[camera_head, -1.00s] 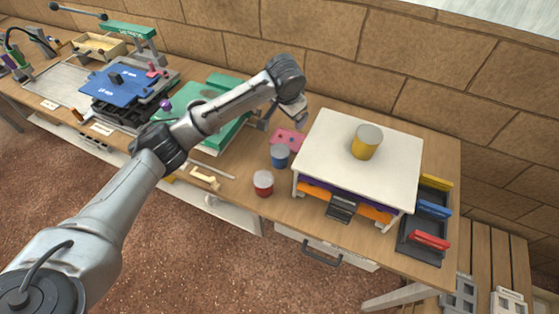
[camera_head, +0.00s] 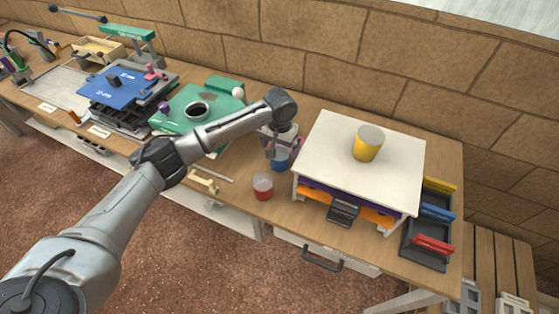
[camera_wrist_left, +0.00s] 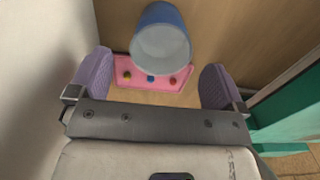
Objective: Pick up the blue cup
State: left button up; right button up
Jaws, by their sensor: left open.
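The blue cup (camera_head: 281,161) stands on the wooden table between the green machine and the white-topped stand. It also shows in the left wrist view (camera_wrist_left: 160,42), upside the picture, with its pale round end facing the camera. My left gripper (camera_head: 277,148) is right at the cup in the head view and partly covers it. In the left wrist view my left gripper (camera_wrist_left: 158,84) is open, its two purple fingers wide apart, with the cup ahead of the gap and not gripped. My right gripper is not in view.
A red cup (camera_head: 263,186) stands just in front of the blue one. A yellow cup (camera_head: 367,143) stands on the white-topped stand (camera_head: 330,150). A pink card (camera_wrist_left: 122,72) with coloured dots lies by the blue cup. The green machine (camera_head: 176,108) is to the left.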

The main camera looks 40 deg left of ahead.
aim_at(280, 153)
pick_arm(q)
jog(key=shift+s+f+b, duration=0.1)
jog(key=shift+f+b, duration=0.95)
jog(key=shift+f, duration=1.75)
jog(key=shift+c, duration=0.4)
jog(key=c, duration=0.9)
